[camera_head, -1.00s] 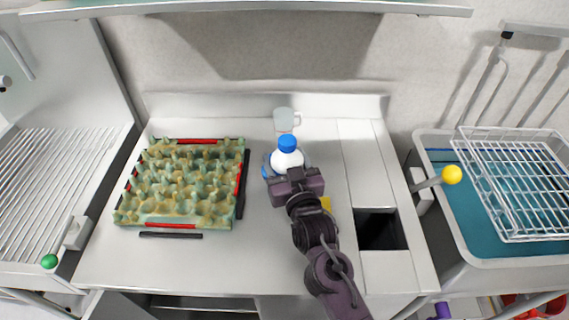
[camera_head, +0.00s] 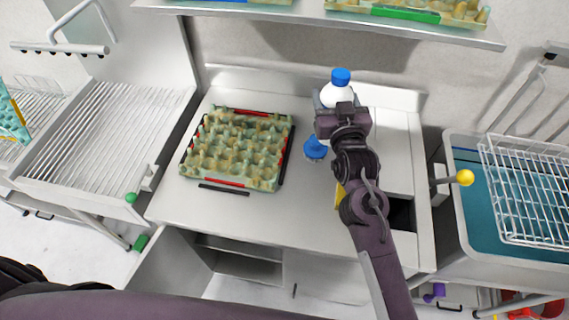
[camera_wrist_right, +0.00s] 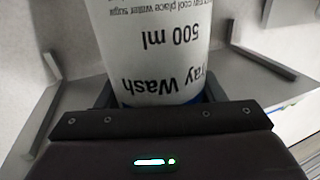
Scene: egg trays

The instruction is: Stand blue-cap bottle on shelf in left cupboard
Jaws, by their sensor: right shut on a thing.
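The white bottle with a blue cap (camera_head: 341,76) is upright in my right gripper (camera_head: 342,108), which is shut on it. It is above the back of the counter (camera_head: 270,215). In the right wrist view the bottle's white body (camera_wrist_right: 160,50), with upside-down printed text, stands between the fingers. Under the counter, the left cupboard stands open, with its door (camera_head: 165,280) swung out to the left. A shelf (camera_head: 240,247) shows inside it, and I see nothing on the visible part. My left gripper is not in view.
An egg tray (camera_head: 235,150) lies on the counter's left. A blue round-topped thing (camera_head: 315,148) stands left of my right arm. An overhead shelf (camera_head: 300,17) holds more trays. A sink with a wire basket (camera_head: 530,190) is at right. A slatted rack (camera_head: 105,135) is at left.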

